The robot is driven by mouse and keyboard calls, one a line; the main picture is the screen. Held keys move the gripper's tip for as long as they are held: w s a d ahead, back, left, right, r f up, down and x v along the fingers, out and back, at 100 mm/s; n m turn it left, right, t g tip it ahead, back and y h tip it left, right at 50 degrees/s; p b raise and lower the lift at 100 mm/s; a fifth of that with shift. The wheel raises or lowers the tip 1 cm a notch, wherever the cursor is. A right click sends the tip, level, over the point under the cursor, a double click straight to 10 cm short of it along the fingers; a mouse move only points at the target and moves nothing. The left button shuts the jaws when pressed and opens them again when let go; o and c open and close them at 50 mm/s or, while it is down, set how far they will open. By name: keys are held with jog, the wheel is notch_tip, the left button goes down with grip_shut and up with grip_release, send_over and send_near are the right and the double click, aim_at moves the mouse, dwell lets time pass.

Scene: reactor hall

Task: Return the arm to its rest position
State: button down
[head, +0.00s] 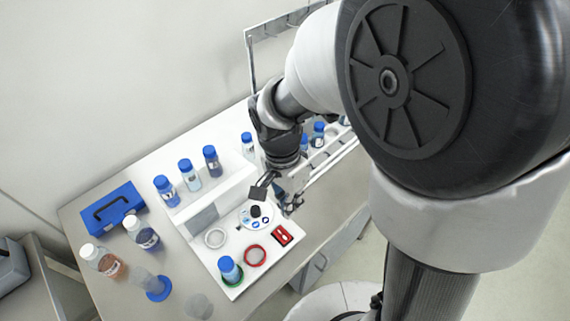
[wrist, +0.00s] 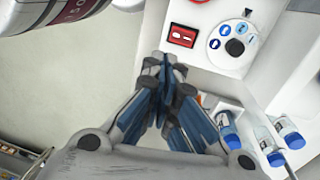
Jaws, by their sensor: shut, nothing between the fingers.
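My gripper (wrist: 166,65) is shut and empty, its blue-lined fingers together in the middle of the wrist view. In the head view my arm reaches in from the upper right, and my gripper (head: 290,204) hangs above the right side of the white station. A round control dial (head: 257,215) with a black knob and a red switch (head: 282,236) lie close to it. In the wrist view the red switch (wrist: 183,35) and dial (wrist: 234,45) are just beyond the fingertips. Parts of the gripper are dark and small in the head view.
Several blue-capped bottles (head: 189,176) stand along the station's back shelf. A blue-capped bottle (head: 230,269) stands in a green ring, near a red ring (head: 255,256) and white ring (head: 215,238). A blue toolbox (head: 113,211) and a rack frame (head: 250,62) stand nearby. Floor is free at right.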

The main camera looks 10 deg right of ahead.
jog(key=shift+r, duration=0.1)
jog(key=s+d+r+n+t+y+b, duration=0.1)
jog(key=s+d+r+n+t+b, duration=0.2)
jog(key=s+d+r+n+t, duration=0.3)
jog(key=shift+s+d+r+n, duration=0.65)
jog(key=shift+s+r+n, duration=1.3)
jog(key=shift+r+n, duration=0.85)
jog(key=shift+r, duration=0.15)
